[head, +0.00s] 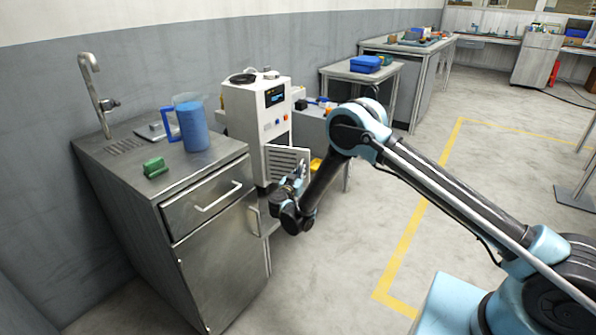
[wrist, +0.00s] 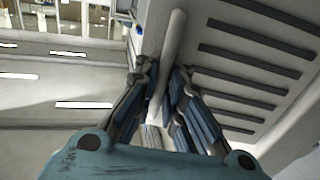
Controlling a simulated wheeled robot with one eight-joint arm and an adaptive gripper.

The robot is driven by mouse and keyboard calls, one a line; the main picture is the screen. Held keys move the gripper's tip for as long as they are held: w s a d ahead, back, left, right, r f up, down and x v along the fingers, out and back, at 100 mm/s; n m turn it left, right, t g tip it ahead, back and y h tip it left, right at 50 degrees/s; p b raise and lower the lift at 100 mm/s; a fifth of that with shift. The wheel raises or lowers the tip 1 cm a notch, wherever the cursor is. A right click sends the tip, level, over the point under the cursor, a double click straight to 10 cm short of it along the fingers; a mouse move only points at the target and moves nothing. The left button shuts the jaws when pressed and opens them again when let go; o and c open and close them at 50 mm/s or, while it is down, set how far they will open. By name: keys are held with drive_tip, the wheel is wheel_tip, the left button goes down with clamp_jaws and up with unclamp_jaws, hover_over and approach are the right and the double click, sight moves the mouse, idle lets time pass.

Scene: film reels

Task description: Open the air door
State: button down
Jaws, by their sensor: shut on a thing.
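The air door (head: 287,158) is a pale panel with dark horizontal slots, low on the front of a white machine (head: 258,120). It reaches past the machine's right edge and looks swung out at an angle. In the wrist view the slotted door (wrist: 245,75) fills the right side. A pale bar handle (wrist: 174,40) runs along it. My gripper (head: 296,178) is at the door's face; in the wrist view its fingers (wrist: 161,82) are on both sides of the handle and shut on it. The handle is hidden in the head view.
A metal cabinet (head: 215,255) with a drawer stands left of the machine, close to my gripper. It carries a blue jug (head: 192,125) and a green object (head: 154,167). Tables (head: 362,75) stand behind. The floor (head: 345,240) to the right is open.

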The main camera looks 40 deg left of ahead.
drive_tip(key=shift+a+v, duration=0.15)
drive_tip(key=shift+v, duration=0.6)
drive_tip(key=shift+a+v, duration=0.15)
drive_tip(key=shift+v, duration=0.6)
drive_tip(key=c, duration=2)
unclamp_jaws()
drive_tip(key=shift+s, duration=0.1)
drive_tip(key=v, duration=1.2)
